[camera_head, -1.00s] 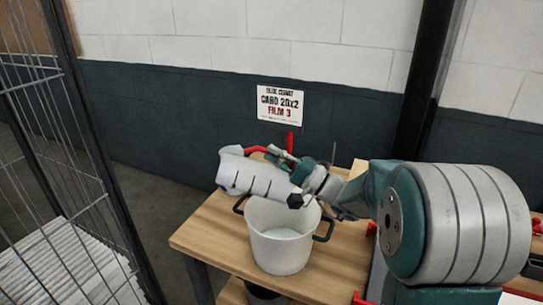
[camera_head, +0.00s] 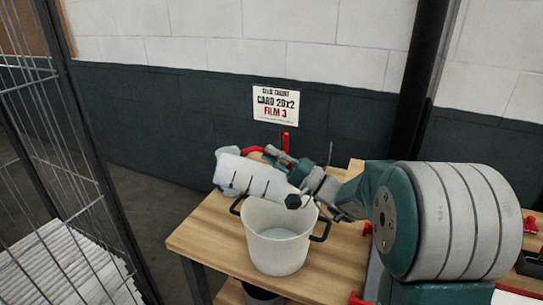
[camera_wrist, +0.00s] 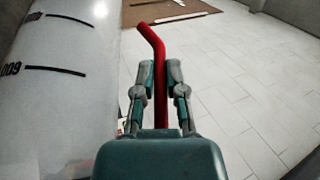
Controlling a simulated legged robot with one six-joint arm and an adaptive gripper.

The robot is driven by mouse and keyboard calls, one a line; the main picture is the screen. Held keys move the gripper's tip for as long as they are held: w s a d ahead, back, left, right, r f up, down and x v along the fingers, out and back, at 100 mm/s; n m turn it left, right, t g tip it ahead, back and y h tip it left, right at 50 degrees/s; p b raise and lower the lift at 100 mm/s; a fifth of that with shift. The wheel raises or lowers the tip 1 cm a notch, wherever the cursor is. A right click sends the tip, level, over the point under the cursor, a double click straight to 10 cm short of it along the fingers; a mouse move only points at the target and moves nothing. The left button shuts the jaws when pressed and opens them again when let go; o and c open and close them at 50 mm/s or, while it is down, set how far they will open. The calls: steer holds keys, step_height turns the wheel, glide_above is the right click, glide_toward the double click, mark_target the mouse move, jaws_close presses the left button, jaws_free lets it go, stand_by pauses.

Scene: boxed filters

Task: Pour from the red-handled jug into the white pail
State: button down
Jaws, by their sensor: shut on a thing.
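The white pail (camera_head: 276,246) stands on the wooden table with its two dark handles out to the sides. A pale, whitish content shows low inside it. The jug (camera_head: 247,177), translucent white with dark measuring marks, is tipped far over above the pail's rim. The jug's wall with its marks fills the left of the wrist view (camera_wrist: 65,90). My gripper (camera_head: 281,160) is behind the jug, partly hidden by it. In the wrist view my gripper (camera_wrist: 160,85) is shut on the jug's red handle (camera_wrist: 159,60). I cannot make out a stream.
The wooden table (camera_head: 205,232) has a bare left corner beside the pail. A wire cage (camera_head: 60,180) with stacked white sheets (camera_head: 70,270) stands at left. A wall sign (camera_head: 276,104) hangs behind. Red clamps and a dark tray (camera_head: 530,264) are at right.

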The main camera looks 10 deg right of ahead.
mark_target(259, 166)
steer(key=shift+s+d+m+t+y, duration=0.2)
steer(key=shift+d+m+t, duration=0.2)
steer(key=shift+d+t, duration=0.2)
steer(key=shift+s+d+m+t+y, duration=0.2)
steer(key=shift+d+m+t, duration=0.25)
steer(key=shift+d, duration=0.25)
stand_by(0.9)
steer(key=shift+w, duration=0.1)
stand_by(3.4)
steer(key=shift+w+a+n+g+h, duration=0.2)
steer(key=shift+a+n+g, duration=0.3)
steer(key=shift+a, duration=0.2)
steer(key=shift+w+a+n+g+h, duration=0.1)
steer(key=shift+a+n+g+h, duration=0.1)
steer(key=shift+a+n+g, duration=0.3)
steer(key=shift+a, duration=0.2)
steer(key=shift+w+a+f+n+g+h, duration=0.15)
steer(key=shift+a+g+h, duration=0.15)
steer(key=shift+a, duration=0.15)
steer(key=shift+w+a+f+n+g+h, duration=0.15)
steer(key=shift+a+g, duration=0.1)
steer(key=shift+a, duration=0.15)
steer(key=shift+a+f+n+g+h, duration=0.15)
steer(key=shift+a+g+h, duration=0.15)
steer(key=shift+a, duration=0.15)
steer(key=shift+a+r, duration=0.1)
